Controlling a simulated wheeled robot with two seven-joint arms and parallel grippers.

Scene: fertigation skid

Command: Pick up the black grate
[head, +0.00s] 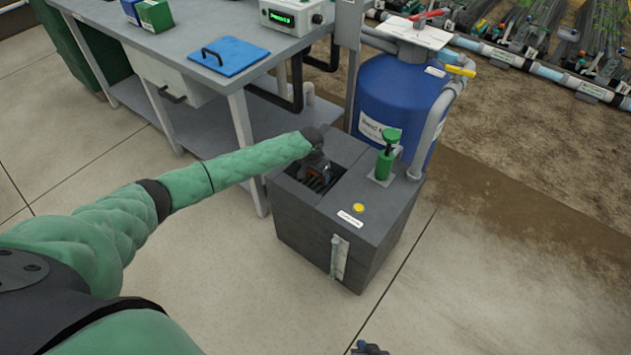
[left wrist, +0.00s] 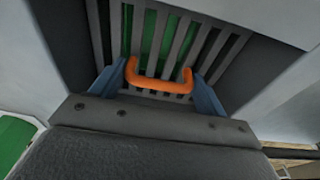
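The black grate (left wrist: 176,42) shows in the left wrist view as dark parallel bars with green visible through the gaps. An orange handle (left wrist: 158,84) stands on it. In the head view the grate (head: 312,184) lies inside the open top of a grey box, partly hidden by my left gripper (head: 318,172). In the left wrist view my left gripper (left wrist: 159,72) is open, with one blue-grey finger on each side of the handle. I cannot tell whether the fingers touch it. Only a small dark part of my right gripper (head: 369,348) shows at the bottom edge.
The grey box (head: 375,245) carries a green plunger (head: 387,155) and a yellow button (head: 358,207). A blue tank (head: 395,100) stands behind it. A workbench (head: 190,50) with a blue board (head: 229,56) is to the left. The floor in front is clear.

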